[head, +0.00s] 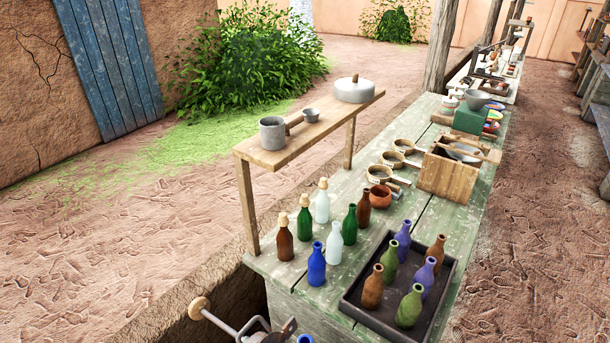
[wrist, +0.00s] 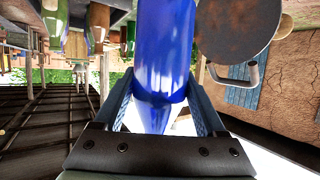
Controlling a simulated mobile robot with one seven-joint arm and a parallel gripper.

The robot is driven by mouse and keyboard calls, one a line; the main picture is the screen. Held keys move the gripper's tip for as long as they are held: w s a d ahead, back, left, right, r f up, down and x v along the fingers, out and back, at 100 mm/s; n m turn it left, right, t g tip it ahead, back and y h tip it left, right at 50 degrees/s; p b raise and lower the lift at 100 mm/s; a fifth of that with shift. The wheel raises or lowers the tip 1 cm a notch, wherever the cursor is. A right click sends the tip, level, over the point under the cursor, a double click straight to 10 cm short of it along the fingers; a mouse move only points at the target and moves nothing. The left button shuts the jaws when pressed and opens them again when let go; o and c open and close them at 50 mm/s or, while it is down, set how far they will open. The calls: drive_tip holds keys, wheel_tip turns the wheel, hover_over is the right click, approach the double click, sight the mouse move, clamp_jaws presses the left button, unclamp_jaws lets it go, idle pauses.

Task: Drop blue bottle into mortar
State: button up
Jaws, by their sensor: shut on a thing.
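My gripper (wrist: 160,110) is shut on a glossy blue bottle (wrist: 165,45) in the wrist view. Its fingers press on both sides of the bottle, and its far end runs out of the picture. In the head view a bit of blue (head: 305,339) shows at the bottom edge; I cannot tell if it is the held bottle. Another blue bottle (head: 316,266) stands upright on the green bench. My gripper is not clearly seen in the head view.
A dark tray (head: 352,309) holds several coloured bottles. A metal crank with a wooden knob (head: 199,308) is at the bottom left.

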drive_tip(key=shift+s+f+b, duration=0.15)
drive_tip(key=shift+f+b, duration=0.2)
drive_tip(key=shift+f, duration=0.2)
wheel_tip(320, 180, down, 4)
drive_tip(key=b, duration=0.4)
drive_tip(key=shift+f, duration=0.15)
drive_tip(key=o, duration=1.5)
drive_tip(key=shift+s, duration=0.15)
drive_tip(key=b+v, duration=0.1)
drive_tip(key=v, duration=1.1)
drive_tip(key=shift+s, duration=0.3)
